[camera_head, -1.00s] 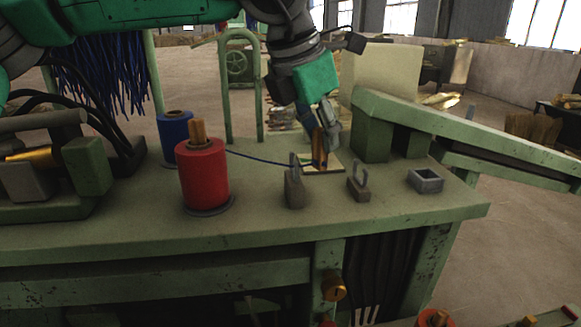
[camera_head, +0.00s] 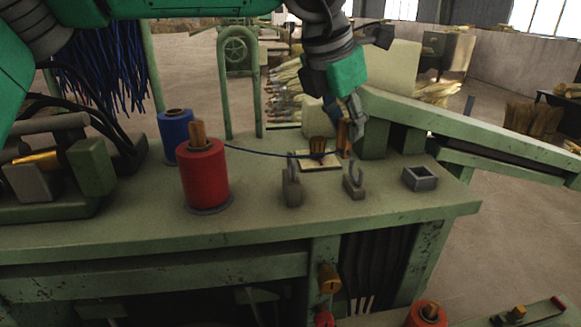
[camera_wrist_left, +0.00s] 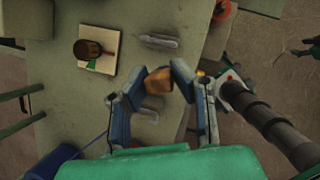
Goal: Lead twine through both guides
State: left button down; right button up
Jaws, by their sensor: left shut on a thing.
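The dark blue twine (camera_head: 260,154) runs right from behind the red spool, near the blue spool (camera_head: 175,135). It passes the first guide's (camera_head: 291,190) loop and reaches the pad; I cannot tell whether it goes through that loop. The second guide (camera_head: 354,184), a grey block with a curved upright loop, stands to its right. My left gripper (camera_head: 345,130) is above and behind the second guide, shut on a brown block (camera_wrist_left: 158,80), which also shows in the head view (camera_head: 343,142). A thin dark line trails left of the gripper in the wrist view.
A red spool (camera_head: 204,178) stands left of the guides. A dark brown bundle (camera_head: 317,147) stands on a pale square pad (camera_head: 323,166) behind them. A grey square socket (camera_head: 420,178) and green rails (camera_head: 470,130) lie right. The bench front (camera_head: 330,215) is clear.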

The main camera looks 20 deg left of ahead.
pick_arm(q)
jog(key=w+d, duration=0.2)
jog(key=shift+d, duration=0.3)
jog(key=w+d, duration=0.3)
jog(key=w, duration=0.3)
jog(key=shift+d+f, duration=0.15)
jog(key=shift+d, duration=0.25)
